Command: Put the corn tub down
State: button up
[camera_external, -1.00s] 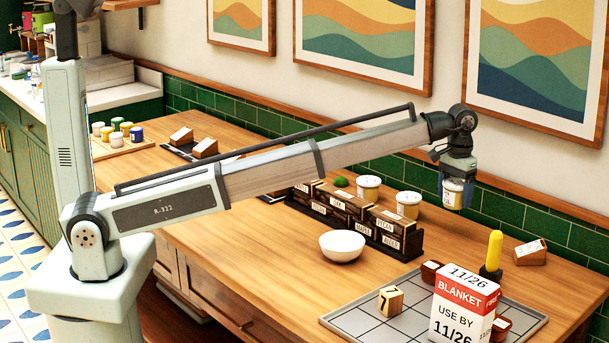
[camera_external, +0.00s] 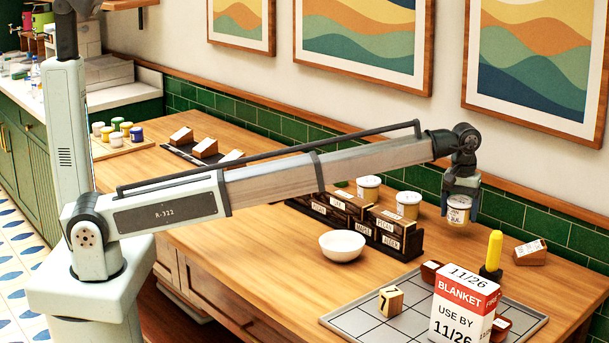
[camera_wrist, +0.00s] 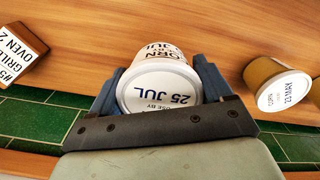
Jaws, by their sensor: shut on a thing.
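The corn tub (camera_external: 458,210) is a white tub with a printed label, held by my gripper (camera_external: 461,192) above the back of the wooden table. In the wrist view the tub (camera_wrist: 160,92) sits between the two blue fingers of my gripper (camera_wrist: 160,85), its lid reading "25 JUL" and its side "CORN". The gripper is shut on it. From the outside view I cannot tell exactly how far its base is from the table. Another corn tub (camera_wrist: 283,85), marked "23 MAY", stands on the table to the right in the wrist view.
Two white-lidded tubs (camera_external: 408,204) (camera_external: 368,188) stand behind a dark rack of labelled blocks (camera_external: 355,222). A white bowl (camera_external: 342,246) is in front. A gridded tray (camera_external: 370,319) holds a red-and-white box (camera_external: 463,305). A labelled block (camera_external: 530,252) lies at right, by green tiles.

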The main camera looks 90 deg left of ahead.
aim_at(461, 200)
jog(key=shift+f, duration=2.25)
jog(key=shift+f, duration=0.1)
jog(key=o, duration=1.1)
notch_tip(461, 200, up, 12)
jog(key=shift+r, duration=0.1)
